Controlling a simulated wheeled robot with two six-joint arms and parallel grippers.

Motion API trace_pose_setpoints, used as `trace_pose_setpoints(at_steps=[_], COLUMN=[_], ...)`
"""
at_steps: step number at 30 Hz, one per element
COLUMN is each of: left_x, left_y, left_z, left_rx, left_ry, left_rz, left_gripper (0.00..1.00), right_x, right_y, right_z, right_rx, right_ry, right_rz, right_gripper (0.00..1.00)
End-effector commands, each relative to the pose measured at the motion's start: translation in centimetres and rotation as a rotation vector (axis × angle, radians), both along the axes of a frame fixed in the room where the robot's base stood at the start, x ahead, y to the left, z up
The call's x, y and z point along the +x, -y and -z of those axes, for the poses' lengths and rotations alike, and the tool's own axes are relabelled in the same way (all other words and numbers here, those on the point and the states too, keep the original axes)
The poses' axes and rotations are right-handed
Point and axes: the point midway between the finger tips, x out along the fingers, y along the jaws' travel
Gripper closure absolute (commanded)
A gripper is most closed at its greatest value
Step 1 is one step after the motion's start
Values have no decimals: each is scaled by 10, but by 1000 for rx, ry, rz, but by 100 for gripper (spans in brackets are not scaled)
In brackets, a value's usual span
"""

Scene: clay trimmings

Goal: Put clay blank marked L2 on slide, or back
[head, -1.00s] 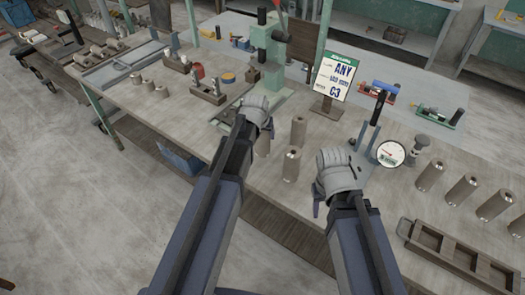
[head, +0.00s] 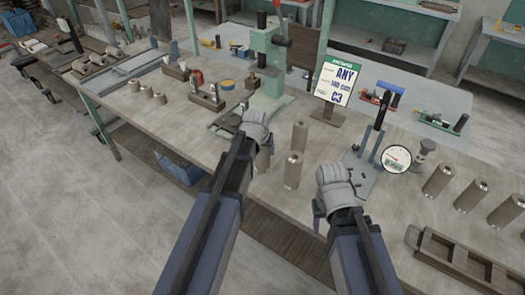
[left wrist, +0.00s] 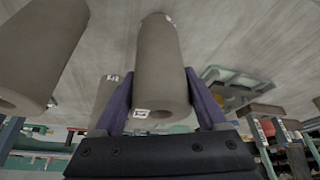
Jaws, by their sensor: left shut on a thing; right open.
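My left gripper (head: 262,136) is shut on a grey-brown cylindrical clay blank (head: 264,160) over the table. In the left wrist view this blank (left wrist: 160,62) lies between the two fingers, with a small white label near its lower end; the mark is too small to read. Two similar blanks (head: 299,136) (head: 293,170) stand upright just right of it. My right gripper (head: 322,208) is open and empty near the table's front edge. A long grey railed frame (head: 128,68) lies at the far left; I cannot tell whether it is the slide.
A green press (head: 268,70) stands behind the left gripper. A sign (head: 338,82) reads "ANY" and "C3". A round dial gauge (head: 396,159), upright blanks (head: 437,179) and a compartmented wooden tray (head: 455,252) are to the right. Three short cylinders (head: 148,85) stand at left.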

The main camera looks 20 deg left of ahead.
Motion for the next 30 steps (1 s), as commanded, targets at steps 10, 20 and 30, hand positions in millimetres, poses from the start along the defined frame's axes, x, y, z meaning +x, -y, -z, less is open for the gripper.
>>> trace_pose_setpoints(at_steps=[10, 20, 30], left_x=[0, 0, -9], left_y=[0, 0, 0], left_z=[3, 2, -22], left_rx=[0, 0, 0], left_ry=[0, 0, 0], left_rz=[0, 0, 0], left_gripper=[4, 0, 0], right_x=[0, 0, 0], right_y=[0, 0, 0], right_z=[3, 2, -22], right_rx=[0, 0, 0], right_ry=[0, 0, 0], right_rz=[0, 0, 0], right_gripper=[50, 50, 50])
